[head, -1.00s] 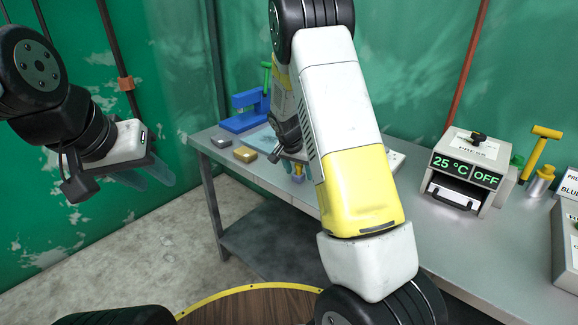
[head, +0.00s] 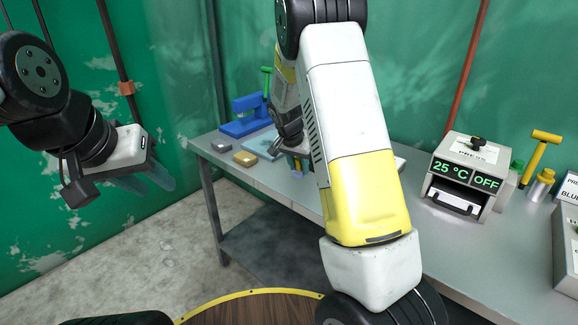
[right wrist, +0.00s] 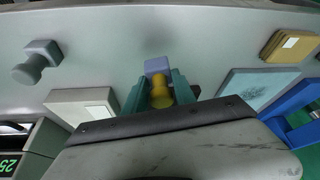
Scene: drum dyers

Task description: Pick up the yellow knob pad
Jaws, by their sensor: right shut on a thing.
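The yellow knob pad has a yellow knob (right wrist: 161,96) and a lavender-blue block (right wrist: 157,66). In the right wrist view the knob sits between the teal fingers of my right gripper (right wrist: 160,90), which are shut on it. In the head view my right gripper (head: 297,160) is low at the table's left part, largely hidden by my right arm; a bit of the pad's block (head: 297,174) shows below it. I cannot tell whether the pad touches the table. My left gripper (head: 148,180) is open and empty, off the table at the left.
The grey table (head: 462,240) carries a gold block (head: 245,158), a grey block (head: 221,145), a blue stand (head: 240,126), a light-blue sheet (head: 260,143) and a press (head: 466,152). A grey-blue knobbed pad (right wrist: 36,62) stands apart in the right wrist view.

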